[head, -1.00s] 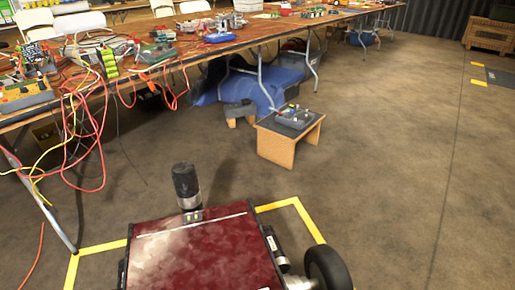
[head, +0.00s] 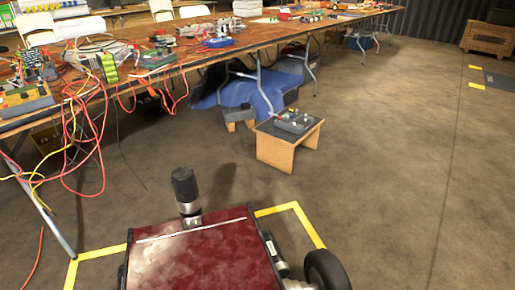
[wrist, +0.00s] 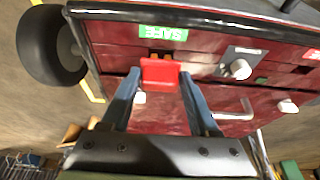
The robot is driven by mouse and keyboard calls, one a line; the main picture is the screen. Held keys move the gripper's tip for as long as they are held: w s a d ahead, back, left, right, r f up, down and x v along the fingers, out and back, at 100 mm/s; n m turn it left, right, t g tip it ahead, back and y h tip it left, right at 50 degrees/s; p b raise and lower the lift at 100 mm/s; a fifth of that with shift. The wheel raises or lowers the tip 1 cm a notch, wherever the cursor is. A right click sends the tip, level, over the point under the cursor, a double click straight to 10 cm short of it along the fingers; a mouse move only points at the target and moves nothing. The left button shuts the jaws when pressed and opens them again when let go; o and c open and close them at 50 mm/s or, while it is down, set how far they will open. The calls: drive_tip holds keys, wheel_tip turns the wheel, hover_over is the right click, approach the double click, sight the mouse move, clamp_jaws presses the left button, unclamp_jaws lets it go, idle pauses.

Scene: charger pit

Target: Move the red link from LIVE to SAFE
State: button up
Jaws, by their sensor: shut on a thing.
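The red link (wrist: 160,72) is held between the two blue-grey fingertips of my gripper (wrist: 159,76) in the wrist view. The fingers are shut on it. It is in front of a dark red panel (wrist: 200,101), just below the green label reading SAFE (wrist: 160,33), which appears upside down. Small orange parts show at the link's upper edge. Whether the link touches or sits in its seat cannot be told. A red label (wrist: 312,54), its text cut off, is at the right edge. Neither link nor gripper is discernible in the head view.
The panel carries a white knob (wrist: 240,68) on a grey plate and a pale handle (wrist: 234,115). In the head view a long cluttered workbench (head: 190,67) with hanging cables stands at left and back. A small wooden stand (head: 275,151) holds a grey device. Floor at right is clear.

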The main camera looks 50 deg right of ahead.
drive_tip(key=shift+f+b, duration=0.55)
drive_tip(key=shift+f, duration=0.8)
drive_tip(key=o, duration=1.4)
drive_tip(key=shift+o, duration=0.2)
drive_tip(key=p+v, duration=0.7)
drive_tip(key=v, duration=0.6)
